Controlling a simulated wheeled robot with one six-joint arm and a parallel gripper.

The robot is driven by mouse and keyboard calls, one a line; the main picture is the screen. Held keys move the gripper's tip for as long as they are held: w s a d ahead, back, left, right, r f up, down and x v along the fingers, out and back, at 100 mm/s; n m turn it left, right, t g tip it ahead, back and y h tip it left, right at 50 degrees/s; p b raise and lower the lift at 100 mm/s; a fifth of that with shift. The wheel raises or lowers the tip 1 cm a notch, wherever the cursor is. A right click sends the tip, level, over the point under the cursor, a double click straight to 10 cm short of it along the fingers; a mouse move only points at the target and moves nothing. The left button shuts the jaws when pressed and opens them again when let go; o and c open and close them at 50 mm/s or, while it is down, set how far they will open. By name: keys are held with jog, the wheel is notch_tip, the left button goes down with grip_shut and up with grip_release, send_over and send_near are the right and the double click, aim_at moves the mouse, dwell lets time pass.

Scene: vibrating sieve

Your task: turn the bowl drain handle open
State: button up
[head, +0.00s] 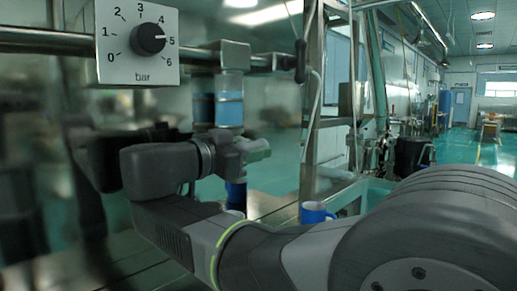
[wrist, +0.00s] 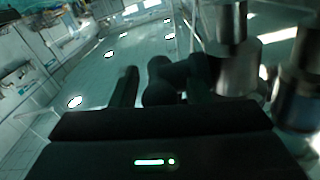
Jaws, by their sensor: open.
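My gripper (wrist: 163,82) shows in the wrist view as dark fingers reaching away from the camera, apart from each other. A dark rounded shape (wrist: 160,88) shows between them; I cannot tell whether it is the handle or whether it touches a finger. In the head view my gripper (head: 258,150) is small and partly hidden by my wrist, in front of the steel pipework. I cannot clearly make out the bowl drain handle in either view. A blue cylindrical part (head: 236,193) shows just below my gripper, and I cannot tell what it belongs to.
A pressure dial (head: 150,39) marked in bar is at upper left, on a steel pipe (head: 45,40). A sight glass with blue liquid (head: 229,108) hangs right of it. A blue mug (head: 315,213) stands behind my arm. Metal cylinders (wrist: 237,65) stand close right in the wrist view.

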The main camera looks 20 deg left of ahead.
jog(key=shift+w+d, duration=0.15)
jog(key=shift+w, duration=0.2)
grip_shut()
jog(key=g+y, duration=0.1)
jog(key=g, duration=0.2)
jog(key=shift+r+p, duration=0.1)
jog(key=shift+p, duration=0.3)
jog(key=shift+g+y+p, duration=0.6)
jog(key=shift+g, duration=0.5)
jog(key=shift+s, duration=0.1)
